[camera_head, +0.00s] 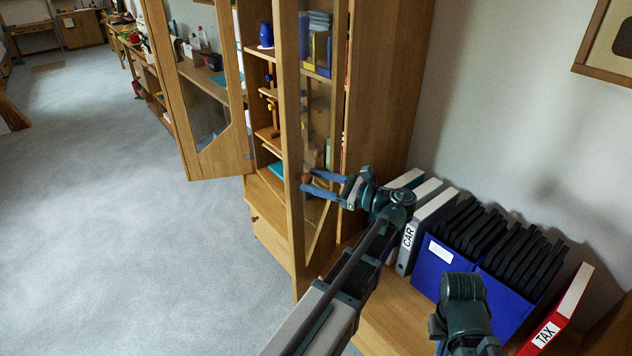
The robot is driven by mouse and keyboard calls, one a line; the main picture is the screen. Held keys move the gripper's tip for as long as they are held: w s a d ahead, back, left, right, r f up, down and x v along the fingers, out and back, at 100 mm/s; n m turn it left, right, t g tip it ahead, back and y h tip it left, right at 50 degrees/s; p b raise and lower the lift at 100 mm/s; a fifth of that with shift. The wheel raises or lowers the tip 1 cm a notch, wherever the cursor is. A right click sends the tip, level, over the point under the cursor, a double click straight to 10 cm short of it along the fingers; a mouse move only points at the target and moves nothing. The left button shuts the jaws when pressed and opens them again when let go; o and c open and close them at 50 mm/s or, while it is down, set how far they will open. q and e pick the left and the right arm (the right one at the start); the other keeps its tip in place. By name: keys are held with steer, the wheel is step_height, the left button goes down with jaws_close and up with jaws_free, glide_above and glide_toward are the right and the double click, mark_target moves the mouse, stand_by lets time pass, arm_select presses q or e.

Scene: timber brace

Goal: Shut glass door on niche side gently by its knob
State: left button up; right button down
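The cabinet's right glass door (292,120), on the side towards the binder niche, stands open. It has a wooden frame and a glass pane. Its small brown round knob (306,178) is on the frame's free edge. My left gripper (307,181) reaches in from the right with two blue fingers. The fingers are apart, one above and one below the knob, with the knob at their tips; I cannot tell whether either touches it. My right gripper is out of view; only a dark part of my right arm shows at the bottom.
The other glass door (245,160) stands open to the left. Cabinet shelves hold a blue vase (266,35) and boxes. Binders (428,225) and blue file boxes (436,262) line the ledge at right. Grey carpet (110,230) is free at left.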

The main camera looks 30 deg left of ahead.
arm_select(q)
jaws_close()
stand_by(1.1)
